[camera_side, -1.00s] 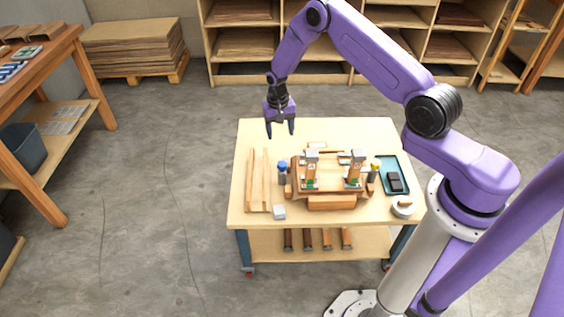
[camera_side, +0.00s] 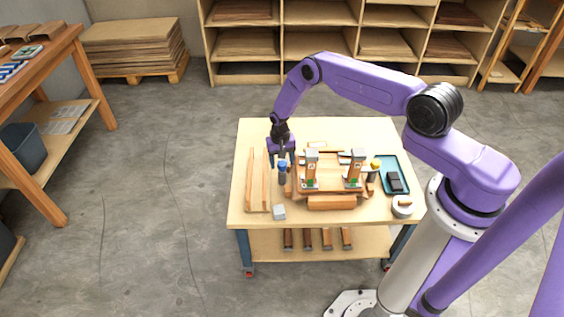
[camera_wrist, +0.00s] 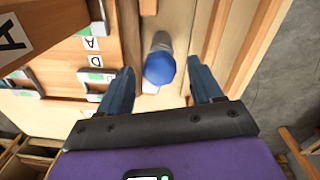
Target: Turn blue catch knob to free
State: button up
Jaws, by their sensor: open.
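The blue catch knob (camera_side: 282,165) tops a grey post (camera_side: 282,178) at the left side of the wooden press fixture (camera_side: 330,199). My gripper (camera_side: 282,160) is low over the table at the knob, pointing down. In the wrist view the round blue knob (camera_wrist: 159,69) lies between the two fingers of my gripper (camera_wrist: 160,88), a little ahead of the fingertips' line. The fingers are open, with visible gaps on both sides of the knob. I cannot tell the exact height of the fingertips against the knob.
Two upright clamps (camera_side: 311,170) stand on the fixture close right of the knob. Long wooden strips (camera_side: 251,185) lie to the left. A yellow-topped post (camera_side: 375,164), teal tray (camera_side: 405,179), tape roll (camera_side: 403,207) and grey block (camera_side: 279,212) are also on the table.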

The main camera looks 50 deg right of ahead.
jog(key=shift+f, duration=0.45)
jog(key=c, duration=1.1)
jog(key=shift+o, duration=0.2)
jog(key=shift+n, duration=1.5)
jog(key=o, duration=1.1)
jog(key=shift+c, duration=0.2)
